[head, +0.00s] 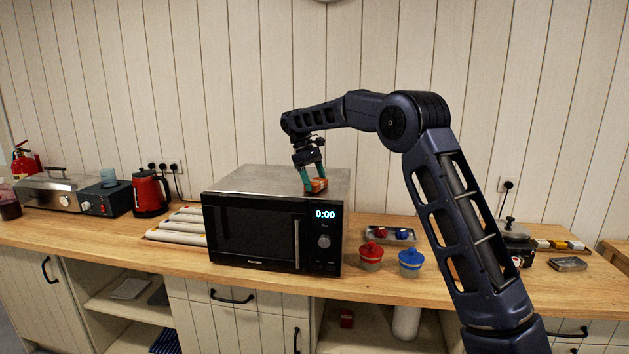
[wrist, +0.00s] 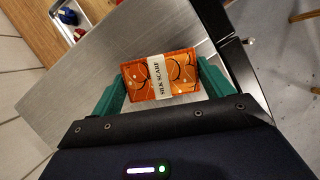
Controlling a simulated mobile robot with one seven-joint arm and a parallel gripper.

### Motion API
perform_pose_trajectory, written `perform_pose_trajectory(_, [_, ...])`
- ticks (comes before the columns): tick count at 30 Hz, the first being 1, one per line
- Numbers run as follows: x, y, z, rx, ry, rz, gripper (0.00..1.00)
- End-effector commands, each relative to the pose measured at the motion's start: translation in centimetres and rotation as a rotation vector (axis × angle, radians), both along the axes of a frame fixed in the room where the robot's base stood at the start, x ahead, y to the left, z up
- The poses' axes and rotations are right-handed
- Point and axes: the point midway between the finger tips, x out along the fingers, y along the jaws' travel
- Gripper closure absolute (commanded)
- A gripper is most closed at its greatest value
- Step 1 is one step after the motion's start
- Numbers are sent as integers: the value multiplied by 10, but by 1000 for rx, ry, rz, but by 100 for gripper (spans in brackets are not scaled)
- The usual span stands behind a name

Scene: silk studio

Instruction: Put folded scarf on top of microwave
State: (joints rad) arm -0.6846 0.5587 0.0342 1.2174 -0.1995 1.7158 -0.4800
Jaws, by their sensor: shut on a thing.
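The folded scarf (wrist: 160,76) is a small orange patterned bundle with a pale band reading "SILK SCARF". My gripper (wrist: 158,82) is shut on it, with a green finger at each end. The black microwave (head: 255,232) stands on the counter, its display showing 0:00. In the head view, my gripper (head: 313,184) and the orange scarf (head: 317,185) are over the right part of the microwave's grey metal top (head: 262,179). The scarf is at or just above this top; I cannot tell whether it touches.
Rolled pale cloths (head: 180,226) lie left of the microwave. A red jar (head: 371,256), a blue jar (head: 411,262) and a small tray (head: 390,234) are to its right. A red kettle (head: 150,193) stands farther left. The left part of the microwave top is clear.

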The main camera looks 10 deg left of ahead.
Motion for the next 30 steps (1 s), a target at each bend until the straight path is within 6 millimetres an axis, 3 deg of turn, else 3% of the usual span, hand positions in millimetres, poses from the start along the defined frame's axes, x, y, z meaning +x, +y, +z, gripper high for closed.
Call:
perform_pose_trajectory(11, [0, 0, -3, 1, 0, 0, 43])
perform_pose_trajectory(12, [0, 0, -3, 1, 0, 0, 15])
perform_pose_trajectory(15, [0, 0, -3, 1, -1, 0, 0])
perform_pose_trajectory(23, [0, 0, -1, 1, -1, 0, 0])
perform_pose_trajectory(30, [4, 10, 24, 3, -3, 1, 0])
